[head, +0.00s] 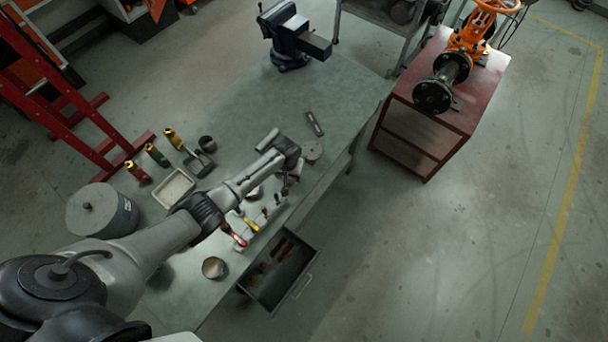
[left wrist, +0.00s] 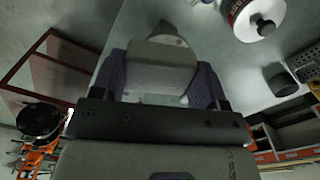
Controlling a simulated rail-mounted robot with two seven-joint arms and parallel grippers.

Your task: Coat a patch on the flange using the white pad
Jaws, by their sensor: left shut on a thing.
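My left gripper (head: 287,183) is over the right part of the workbench. In the left wrist view, its two dark fingers (left wrist: 160,82) are shut on a pale grey-white block, which I take to be the white pad (left wrist: 156,66). In the head view the pad cannot be made out clearly. The dark round flange (head: 433,96) is on the end of the pipe of the orange valve (head: 472,38), on a red stand. It also shows in the left wrist view (left wrist: 38,120), apart from the gripper and pad. My right gripper is not in view.
The workbench (head: 235,125) holds a tray of white material (head: 174,188), several bottles, a grey canister (head: 101,211), several hand tools and a blue vise (head: 290,40). An open drawer (head: 278,271) juts out. A floor gap separates the bench from the red stand (head: 446,139).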

